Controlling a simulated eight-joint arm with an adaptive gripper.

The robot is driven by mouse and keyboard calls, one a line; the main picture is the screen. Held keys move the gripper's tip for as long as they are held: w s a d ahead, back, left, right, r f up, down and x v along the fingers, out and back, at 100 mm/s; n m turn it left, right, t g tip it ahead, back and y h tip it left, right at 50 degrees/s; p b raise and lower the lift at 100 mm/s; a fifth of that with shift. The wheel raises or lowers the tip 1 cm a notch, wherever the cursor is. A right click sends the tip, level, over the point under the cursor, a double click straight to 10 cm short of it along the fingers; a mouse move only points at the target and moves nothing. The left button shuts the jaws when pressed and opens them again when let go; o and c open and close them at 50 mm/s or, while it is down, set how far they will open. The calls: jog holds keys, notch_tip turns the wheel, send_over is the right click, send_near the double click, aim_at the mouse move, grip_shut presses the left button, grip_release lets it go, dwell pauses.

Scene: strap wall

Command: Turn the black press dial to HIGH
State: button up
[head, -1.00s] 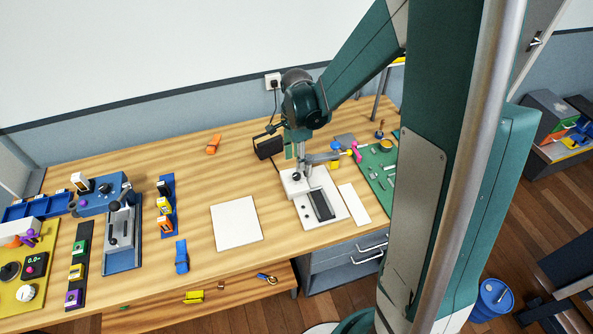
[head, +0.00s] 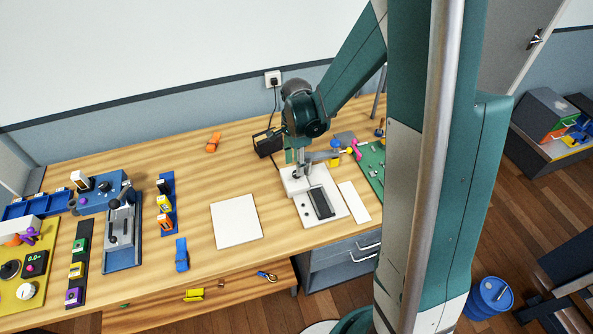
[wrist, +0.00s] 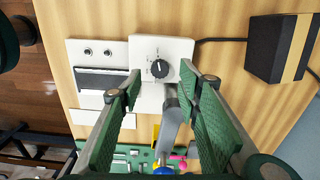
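The black press dial (wrist: 160,69) is a round knob with a light pointer mark on a white block of the press (wrist: 143,50). Small marks around it are too small to read. In the head view the dial (head: 297,177) sits at the back of the white press (head: 335,215), partly hidden by my gripper. My gripper (wrist: 161,80) is open, its green fingers apart. In the wrist view the dial shows between and just beyond the fingertips; I cannot tell whether they touch it. In the head view my gripper (head: 299,171) hangs directly over the dial.
A black box (head: 269,143) with a cable stands behind the press. A grey bar (wrist: 171,115) lies below the dial in the wrist view. A green mat (head: 371,172) with small parts is to the right. A white board (head: 236,222) lies left on the table.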

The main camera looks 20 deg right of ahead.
jog(key=shift+f, duration=2.15)
jog(key=c, duration=0.9)
